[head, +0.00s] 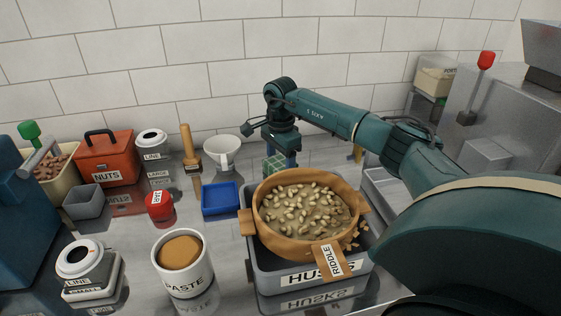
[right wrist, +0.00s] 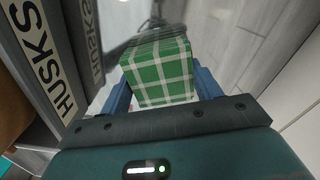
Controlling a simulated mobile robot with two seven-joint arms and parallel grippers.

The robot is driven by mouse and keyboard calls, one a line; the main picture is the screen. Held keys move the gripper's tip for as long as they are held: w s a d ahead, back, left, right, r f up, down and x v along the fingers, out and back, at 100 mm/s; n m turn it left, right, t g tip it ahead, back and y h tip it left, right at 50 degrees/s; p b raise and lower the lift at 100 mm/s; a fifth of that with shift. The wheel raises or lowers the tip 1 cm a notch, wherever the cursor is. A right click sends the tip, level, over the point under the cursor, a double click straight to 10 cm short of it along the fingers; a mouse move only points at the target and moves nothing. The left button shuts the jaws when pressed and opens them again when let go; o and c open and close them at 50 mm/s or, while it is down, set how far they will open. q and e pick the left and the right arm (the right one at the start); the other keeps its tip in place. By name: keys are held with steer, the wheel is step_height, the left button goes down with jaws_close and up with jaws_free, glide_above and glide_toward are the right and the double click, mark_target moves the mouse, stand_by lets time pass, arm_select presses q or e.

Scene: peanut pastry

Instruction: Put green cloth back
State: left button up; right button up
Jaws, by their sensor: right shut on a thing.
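The green and white checked cloth (right wrist: 160,72) is a folded block between the two blue fingers of my right gripper (right wrist: 162,88), which is shut on it. In the head view the cloth (head: 273,165) shows small below my right gripper (head: 280,162), behind the wooden riddle and partly hidden by its rim. I cannot tell whether the cloth touches the counter. My left gripper is not in view.
The riddle (head: 268,231), full of nuts, sits on the grey HUSKS bin (head: 265,275). The tiled wall (head: 220,60) is behind.

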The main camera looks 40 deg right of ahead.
mark_target(281, 161)
steer(key=o, duration=0.9)
step_height(281, 161, up, 12)
steer(key=shift+r, duration=0.15)
stand_by(0.4)
